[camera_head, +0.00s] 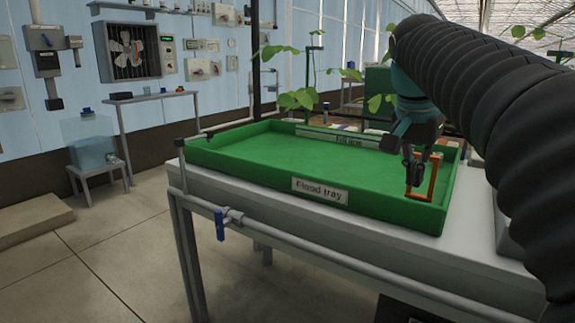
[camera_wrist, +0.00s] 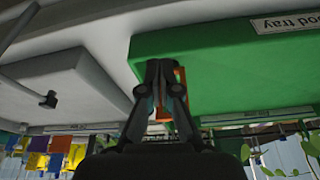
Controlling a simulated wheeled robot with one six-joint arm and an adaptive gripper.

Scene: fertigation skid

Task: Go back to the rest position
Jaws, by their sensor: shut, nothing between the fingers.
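My gripper (camera_head: 413,172) hangs over the right end of the green flood tray (camera_head: 240,155), pointing down. Its fingers are together with nothing seen between them. An orange frame (camera_head: 434,178) stands upright in the tray right beside the fingers; I cannot tell whether they touch. In the wrist view my gripper (camera_wrist: 160,72) shows shut, with the orange frame (camera_wrist: 181,78) partly hidden behind it and the green tray (camera_wrist: 225,65) around it. My dark ribbed arm fills the right side of the head view.
The tray rests on a grey bench (camera_head: 300,225) with a pipe and a blue valve handle (camera_head: 219,225) along its front. A water tank (camera_head: 90,142) stands on a small stand at the left. Plants (camera_head: 300,98) rise behind the tray. The floor at front left is clear.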

